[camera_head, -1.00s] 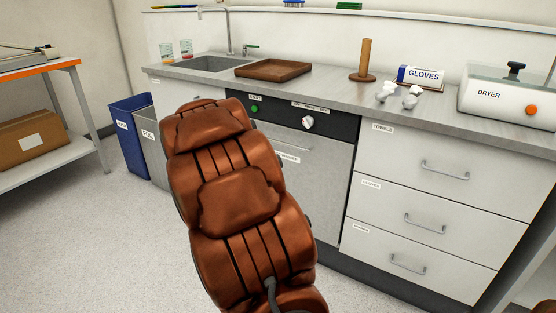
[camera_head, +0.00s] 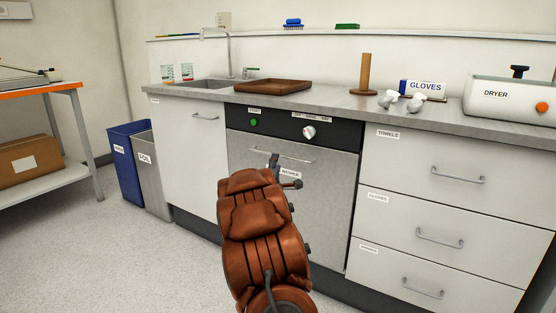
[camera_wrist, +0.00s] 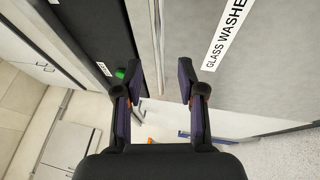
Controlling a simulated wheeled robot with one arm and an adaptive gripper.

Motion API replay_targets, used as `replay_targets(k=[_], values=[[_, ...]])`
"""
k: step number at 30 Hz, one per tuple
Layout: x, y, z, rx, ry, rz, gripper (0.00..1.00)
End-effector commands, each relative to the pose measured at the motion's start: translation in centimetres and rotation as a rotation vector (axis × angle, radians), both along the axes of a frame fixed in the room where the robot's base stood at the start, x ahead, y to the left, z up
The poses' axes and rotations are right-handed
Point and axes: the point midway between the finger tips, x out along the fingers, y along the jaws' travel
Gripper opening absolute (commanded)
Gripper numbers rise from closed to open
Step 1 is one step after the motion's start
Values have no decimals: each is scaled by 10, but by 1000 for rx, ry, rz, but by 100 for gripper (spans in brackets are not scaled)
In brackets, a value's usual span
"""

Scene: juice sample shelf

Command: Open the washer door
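The washer has a grey front door (camera_head: 320,200) under a black control panel (camera_head: 270,123); the door looks closed. A thin metal bar handle (camera_head: 300,161) runs across the door's top. My gripper (camera_head: 281,171) is at the door front by the handle, partly hidden behind my arm. In the wrist view, its two fingers (camera_wrist: 163,85) are apart, with a pale vertical strip between them that looks like the handle; contact cannot be told. The door's "GLASS WASHER" label (camera_wrist: 227,35) is right of the fingers, and the green start button (camera_wrist: 120,74) is left.
A white knob (camera_head: 309,132) sits on the panel. Drawers (camera_head: 440,205) stand to the right, and blue (camera_head: 126,160) and grey (camera_head: 150,175) bins to the left. The counter above holds a brown tray (camera_head: 272,87) and a dryer (camera_head: 510,98). Floor to the left is clear.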

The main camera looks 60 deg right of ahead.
Motion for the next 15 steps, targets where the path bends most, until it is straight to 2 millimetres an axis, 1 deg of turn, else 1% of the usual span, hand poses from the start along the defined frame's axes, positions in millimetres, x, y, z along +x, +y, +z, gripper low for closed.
replay_targets(k=[1,9,15], values=[[2,-6,-1,0,-1,-1,39],[14,-30,5,0,-5,0,39],[20,-43,7,1,-2,-1,39]])
